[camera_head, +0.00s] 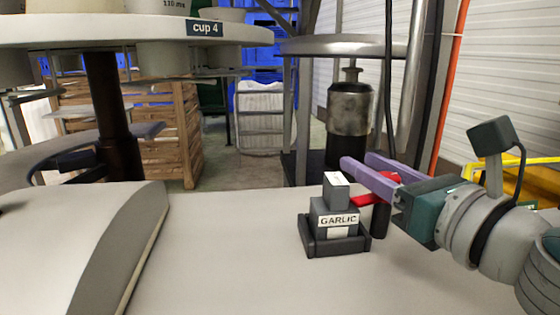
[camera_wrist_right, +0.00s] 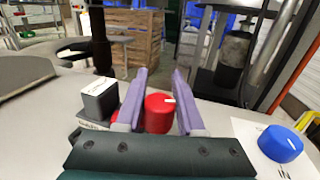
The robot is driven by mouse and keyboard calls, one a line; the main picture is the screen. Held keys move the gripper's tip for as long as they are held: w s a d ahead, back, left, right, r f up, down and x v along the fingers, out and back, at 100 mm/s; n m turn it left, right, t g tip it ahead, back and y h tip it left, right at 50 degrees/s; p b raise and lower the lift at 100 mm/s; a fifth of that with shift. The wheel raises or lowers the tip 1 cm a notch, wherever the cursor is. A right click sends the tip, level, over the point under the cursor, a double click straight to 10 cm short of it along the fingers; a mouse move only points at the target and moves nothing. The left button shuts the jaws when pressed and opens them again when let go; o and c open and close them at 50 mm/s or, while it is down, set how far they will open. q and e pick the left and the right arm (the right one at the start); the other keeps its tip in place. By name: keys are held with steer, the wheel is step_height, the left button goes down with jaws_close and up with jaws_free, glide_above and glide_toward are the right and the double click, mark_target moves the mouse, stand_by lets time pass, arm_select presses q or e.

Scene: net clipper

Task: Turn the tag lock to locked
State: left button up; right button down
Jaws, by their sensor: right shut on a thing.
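A dark grey block with a "GARLIC" tag (camera_head: 336,221) sits in a low dark holder (camera_head: 339,247) on the pale tabletop. Red parts (camera_head: 371,199) show just right of it. In the right wrist view a red knob (camera_wrist_right: 158,116) with a white mark pointing right stands between the purple fingers of my right gripper (camera_wrist_right: 160,80), which is shut on it. In the head view my right gripper (camera_head: 357,160) reaches in from the right and partly hides the knob. The lock's lettering is not readable. My left gripper is not in view.
A blue knob (camera_wrist_right: 280,144) on a white plate stands to the right in the wrist view. A round table (camera_head: 130,32) with a "cup 4" label is at the back left. A dark metal canister (camera_head: 350,115) stands behind. The front tabletop is clear.

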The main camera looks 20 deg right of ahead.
steer(key=shift+d+r+m+h+p, duration=0.1)
steer(key=shift+m+h+p, duration=0.25)
steer(key=shift+h+p, duration=0.2)
steer(key=shift+d+r+m+h+p, duration=0.1)
steer(key=shift+m+h+p, duration=0.3)
steer(key=shift+h, duration=0.15)
steer(key=shift+m+h, duration=0.35)
steer(key=shift+h, duration=0.25)
steer(key=shift+d+f+m+g+h+p, duration=0.25)
steer(key=shift+m+h+p, duration=0.2)
steer(key=shift+h, duration=0.35)
steer(key=c, duration=0.5)
jaws_free()
steer(key=shift+s, duration=0.1)
